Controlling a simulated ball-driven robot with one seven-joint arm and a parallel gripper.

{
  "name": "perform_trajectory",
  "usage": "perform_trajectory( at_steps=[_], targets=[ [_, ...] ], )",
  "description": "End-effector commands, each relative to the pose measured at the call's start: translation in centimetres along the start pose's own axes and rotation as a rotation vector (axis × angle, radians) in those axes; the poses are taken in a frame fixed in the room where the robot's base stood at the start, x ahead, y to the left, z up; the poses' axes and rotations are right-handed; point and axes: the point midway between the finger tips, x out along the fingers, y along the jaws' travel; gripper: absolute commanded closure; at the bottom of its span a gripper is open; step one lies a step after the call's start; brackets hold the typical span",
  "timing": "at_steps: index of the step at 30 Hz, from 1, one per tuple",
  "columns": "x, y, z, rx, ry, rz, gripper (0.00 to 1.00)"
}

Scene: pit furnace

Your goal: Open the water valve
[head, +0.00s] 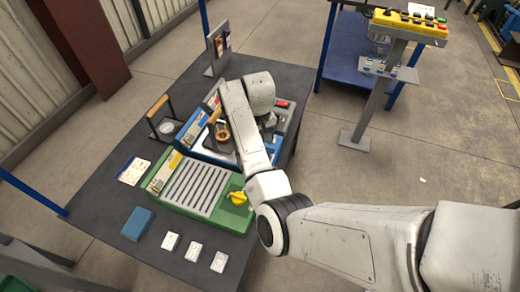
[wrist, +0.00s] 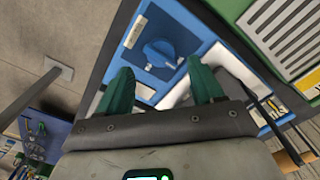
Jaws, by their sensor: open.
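A blue knob (wrist: 160,53), which looks like the water valve, sits on the blue unit's panel (wrist: 188,38) in the wrist view. A small label is beside it, too small to read. My gripper (wrist: 160,68) is open, with green fingers spread and nothing between them. In the picture the knob lies just beyond the fingertips; I see no contact. In the head view the blue unit (head: 192,152) stands mid-table, and my arm hides the knob and most of my gripper.
A green unit (head: 170,205) with a slotted top and yellow knob (head: 238,198) stands in front of the blue unit. An orange ring-shaped piece (head: 222,130) is left of my arm. Cards and a blue box (head: 138,224) lie on the dark table (head: 95,215).

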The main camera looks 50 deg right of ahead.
Motion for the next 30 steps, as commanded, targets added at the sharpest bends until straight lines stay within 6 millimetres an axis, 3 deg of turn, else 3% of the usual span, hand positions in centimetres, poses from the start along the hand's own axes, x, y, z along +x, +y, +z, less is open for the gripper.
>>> perform_trajectory(
  at_steps=[3, 9, 21, 30],
  targets=[
    [2.1, 0.0, 0.0, -0.001, -0.002, 0.0, 0.33],
    [4.5, 0.0, 0.0, 0.0, -0.001, 0.0, 0.33],
    [5.2, 0.0, 0.0, 0.001, 0.001, 0.0, 0.33],
    [5.1, 0.0, 0.0, 0.0, 0.001, 0.0, 0.61]
  ],
)
